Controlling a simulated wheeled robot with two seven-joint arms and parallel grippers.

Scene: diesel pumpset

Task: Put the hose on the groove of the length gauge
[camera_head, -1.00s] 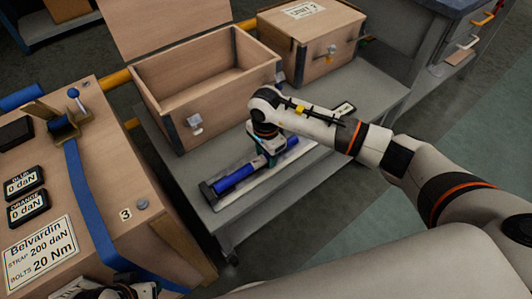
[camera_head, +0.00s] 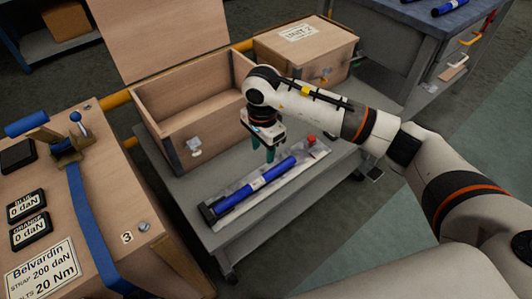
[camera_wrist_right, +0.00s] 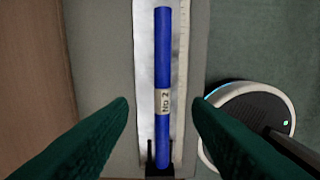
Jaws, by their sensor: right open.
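The blue hose (camera_head: 238,195), with a white "No 2" label, lies along the pale length gauge (camera_head: 308,160) on the grey bench. In the right wrist view the hose (camera_wrist_right: 162,55) runs lengthwise on the gauge strip (camera_wrist_right: 145,45), beside a ruled scale, its lower end at a dark end stop (camera_wrist_right: 158,158). I cannot tell how deep it sits in the groove. My right gripper (camera_head: 263,156) is open and empty above the hose. In the wrist view its green fingers (camera_wrist_right: 161,101) are on either side of the hose, apart from it. My left gripper is out of view.
An open wooden crate (camera_head: 190,140) stands behind the gauge, and a closed box (camera_head: 305,52) at the back right. A strapped wooden crate (camera_head: 130,215) is at the left. A red piece (camera_head: 311,140) is near the gauge's far end. More blue hoses (camera_head: 450,7) lie on the far workbench.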

